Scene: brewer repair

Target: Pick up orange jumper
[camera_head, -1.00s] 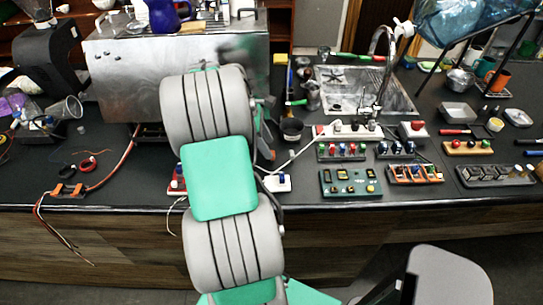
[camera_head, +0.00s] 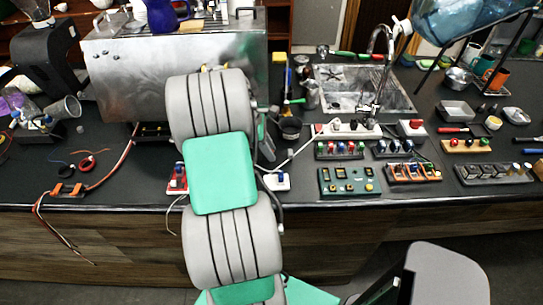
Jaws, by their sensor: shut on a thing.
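My arm stands in the middle of the view and covers most of my gripper (camera_head: 266,140). Only a grey and dark part of it shows at the right edge of the arm, above the counter. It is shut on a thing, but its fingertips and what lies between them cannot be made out. I cannot pick out the orange jumper with certainty; it may be hidden behind my arm. An orange-red cable (camera_head: 118,163) runs over the counter at the left to a small orange block (camera_head: 68,190), from which loose wires hang over the front edge.
A steel brewer housing (camera_head: 125,75) stands behind my arm. A green board (camera_head: 349,181), an orange rack (camera_head: 413,172) and a white power strip (camera_head: 345,130) lie to the right, before the sink (camera_head: 340,90). A dark cup (camera_head: 290,128) stands close beside my gripper. The left counter has free room.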

